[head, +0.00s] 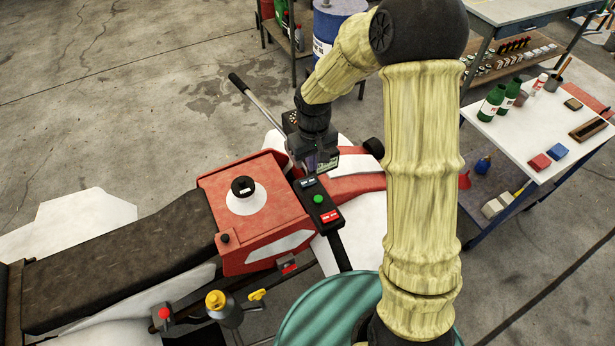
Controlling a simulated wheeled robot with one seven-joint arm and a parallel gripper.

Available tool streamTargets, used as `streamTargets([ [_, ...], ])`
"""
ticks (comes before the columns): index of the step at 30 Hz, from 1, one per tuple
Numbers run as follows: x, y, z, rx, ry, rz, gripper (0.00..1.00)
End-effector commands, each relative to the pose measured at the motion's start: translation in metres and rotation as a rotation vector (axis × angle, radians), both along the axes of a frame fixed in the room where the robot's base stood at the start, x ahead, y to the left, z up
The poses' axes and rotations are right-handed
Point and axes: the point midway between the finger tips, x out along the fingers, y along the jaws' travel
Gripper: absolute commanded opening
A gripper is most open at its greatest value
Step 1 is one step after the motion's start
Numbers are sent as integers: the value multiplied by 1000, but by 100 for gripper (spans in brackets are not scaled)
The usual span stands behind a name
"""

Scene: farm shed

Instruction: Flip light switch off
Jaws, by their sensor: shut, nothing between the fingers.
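A black control box (320,204) sits on the red and white vehicle, with a green round button and small red and light-coloured switches. I cannot tell which of its controls is the light switch, or whether it is on or off. My gripper (309,172) is shut and empty, pointing down just above the far end of this box. I cannot tell whether its fingertips touch the box. The gripper and wrist hide part of the vehicle body behind them.
A red housing (262,188) with a white cone stands left of the box, beside a black seat (120,245). A lever (255,100) rises behind. A white-topped cart (545,120) with bottles and blocks stands right. A teal round thing (325,312) is in front.

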Motion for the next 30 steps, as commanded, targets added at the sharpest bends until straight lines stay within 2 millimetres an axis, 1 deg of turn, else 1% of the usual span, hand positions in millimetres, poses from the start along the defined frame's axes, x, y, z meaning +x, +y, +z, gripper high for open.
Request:
streamTargets([
  [1, 0, 0, 6, 0, -1, 0, 0],
  [9, 0, 0, 22, 0, -1, -1, 0],
  [26, 0, 0, 22, 0, 0, -1, 0],
  [30, -5, -6, 21, -2, -10, -15, 0],
])
